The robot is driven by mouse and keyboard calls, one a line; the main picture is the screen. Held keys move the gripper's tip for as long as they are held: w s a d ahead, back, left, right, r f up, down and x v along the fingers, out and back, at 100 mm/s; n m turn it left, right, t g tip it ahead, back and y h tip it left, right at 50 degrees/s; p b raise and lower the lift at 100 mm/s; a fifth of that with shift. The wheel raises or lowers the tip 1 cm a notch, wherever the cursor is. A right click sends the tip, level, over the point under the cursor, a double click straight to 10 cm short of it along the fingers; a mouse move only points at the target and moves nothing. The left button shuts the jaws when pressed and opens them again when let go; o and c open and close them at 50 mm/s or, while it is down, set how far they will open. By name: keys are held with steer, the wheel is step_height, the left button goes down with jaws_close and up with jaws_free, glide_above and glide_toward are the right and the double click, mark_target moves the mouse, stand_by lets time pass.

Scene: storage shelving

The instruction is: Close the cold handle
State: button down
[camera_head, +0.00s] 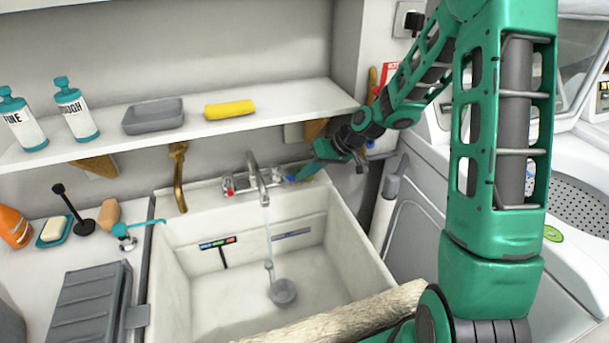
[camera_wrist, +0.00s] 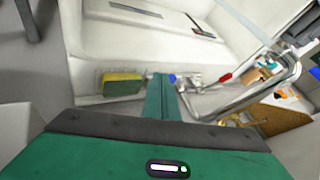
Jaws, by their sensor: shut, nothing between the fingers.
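The cold handle (camera_head: 290,179) is the blue-tipped lever at the right of the faucet (camera_head: 254,180). Its blue tip (camera_wrist: 172,78) also shows in the wrist view, just right of my fingertips. My gripper (camera_head: 299,176) is shut and empty, its fingertips right at the blue tip; I cannot tell whether they touch it. In the wrist view my gripper (camera_wrist: 162,80) shows as two green fingers held together. The red-tipped hot handle (camera_head: 229,187) is at the left of the faucet. A thin stream of water (camera_head: 268,235) runs from the spout into the sink.
The white sink (camera_head: 185,262) lies below the faucet. A shelf (camera_head: 290,108) with two bottles, a grey tray and a yellow roll is above. A yellow-green sponge (camera_wrist: 122,84) sits left of my fingers in the wrist view. A washing machine (camera_head: 425,225) stands at the right.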

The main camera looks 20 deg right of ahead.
steer(key=shift+w+a+f, duration=0.1)
stand_by(0.3)
steer(key=a, duration=0.1)
steer(key=s+a, duration=0.1)
steer(key=a, duration=0.1)
steer(key=shift+s+a, duration=0.3)
steer(key=shift+a, duration=0.1)
